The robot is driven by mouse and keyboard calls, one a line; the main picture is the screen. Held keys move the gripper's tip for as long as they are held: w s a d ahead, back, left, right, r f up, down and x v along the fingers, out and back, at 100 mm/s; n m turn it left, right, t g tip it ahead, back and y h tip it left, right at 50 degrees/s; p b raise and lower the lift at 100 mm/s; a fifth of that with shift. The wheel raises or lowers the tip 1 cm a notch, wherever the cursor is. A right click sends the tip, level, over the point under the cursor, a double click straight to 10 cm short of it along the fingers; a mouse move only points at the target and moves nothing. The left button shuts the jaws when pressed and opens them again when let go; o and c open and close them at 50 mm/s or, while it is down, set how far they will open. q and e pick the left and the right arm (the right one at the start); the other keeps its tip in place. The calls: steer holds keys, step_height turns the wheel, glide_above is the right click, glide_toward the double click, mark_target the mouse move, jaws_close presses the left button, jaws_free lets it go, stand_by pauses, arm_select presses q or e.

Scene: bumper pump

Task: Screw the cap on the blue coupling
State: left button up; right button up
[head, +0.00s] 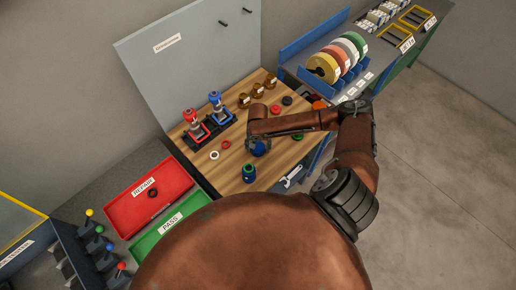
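My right arm comes in from the right, and its gripper (259,137) is low over the wooden bench top (228,185). A blue round part (260,148) shows right at the gripper's tip; I cannot tell whether the fingers are closed on it or whether it is the cap. A short dark blue and green cylinder (249,174) stands upright on the bench, nearer to me and apart from the gripper. It may be the coupling, but it is small. My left gripper is not in view.
A red pump (191,118) and a blue pump (216,100) stand in dark holders at the left. Brown jars (257,90) and loose rings (214,155) lie around. A wrench (292,176) is at the right edge. A red tray (150,194) and green tray (170,232) sit left.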

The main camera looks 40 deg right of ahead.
mark_target(258, 147)
steer(key=c, duration=0.8)
steer(key=shift+r, duration=0.45)
step_height(258, 147, up, 2)
steer(key=shift+r+b, duration=0.25)
steer(key=shift+b, duration=0.3)
steer(key=s+a+r, duration=0.2)
steer(key=s+r, duration=0.1)
steer(key=s+a+r+b, duration=0.1)
steer(key=s+a+r, duration=0.2)
steer(key=s, duration=0.1)
steer(key=s+a+r, duration=0.3)
steer(key=s, duration=0.1)
steer(key=shift+a+r, duration=0.25)
steer(key=shift+r, duration=0.1)
